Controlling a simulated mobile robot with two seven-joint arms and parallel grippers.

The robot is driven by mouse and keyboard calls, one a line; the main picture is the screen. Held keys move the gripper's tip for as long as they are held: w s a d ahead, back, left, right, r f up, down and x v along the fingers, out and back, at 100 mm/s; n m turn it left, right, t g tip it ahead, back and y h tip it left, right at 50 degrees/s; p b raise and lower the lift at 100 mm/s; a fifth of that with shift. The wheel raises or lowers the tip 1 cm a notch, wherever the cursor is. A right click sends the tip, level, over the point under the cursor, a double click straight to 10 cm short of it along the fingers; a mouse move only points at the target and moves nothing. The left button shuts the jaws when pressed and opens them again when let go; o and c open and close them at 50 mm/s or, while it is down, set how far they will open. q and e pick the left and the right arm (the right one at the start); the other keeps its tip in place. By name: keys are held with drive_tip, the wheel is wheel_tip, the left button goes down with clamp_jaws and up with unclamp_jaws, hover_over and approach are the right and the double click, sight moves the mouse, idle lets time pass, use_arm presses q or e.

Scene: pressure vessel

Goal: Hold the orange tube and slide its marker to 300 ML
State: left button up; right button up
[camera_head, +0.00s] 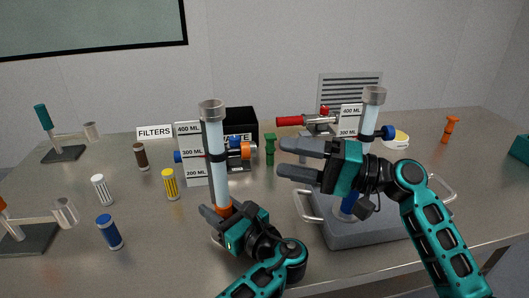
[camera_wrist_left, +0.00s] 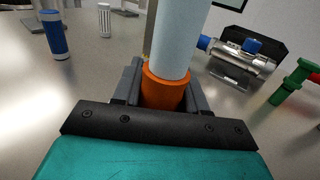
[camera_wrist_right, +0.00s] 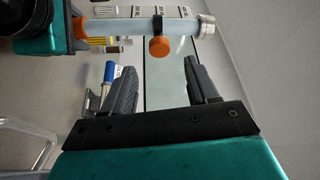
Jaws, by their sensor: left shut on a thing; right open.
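The orange tube (camera_head: 214,135) stands upright, a pale clear cylinder with a grey cap and an orange base. Its marker is a black band with an orange knob (camera_head: 248,149), near the height of the 300 ML label in the head view. In the right wrist view the knob (camera_wrist_right: 159,47) lies just beyond the open fingertips. My left gripper (camera_head: 222,212) is shut on the orange base, which also shows in the left wrist view (camera_wrist_left: 164,90). My right gripper (camera_head: 288,160) is open and empty, to the right of the knob and apart from it.
A scale board (camera_head: 188,170) reading 400, 300 and 200 ML stands behind the tube. A blue tube (camera_head: 371,112) with its own board stands on a grey tray (camera_head: 345,236) behind my right gripper. Filters stand at left; a black waste box (camera_head: 241,121) is behind.

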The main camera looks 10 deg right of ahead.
drive_tip(key=shift+v, duration=1.75)
use_arm(q)
drive_tip(key=o, duration=1.3)
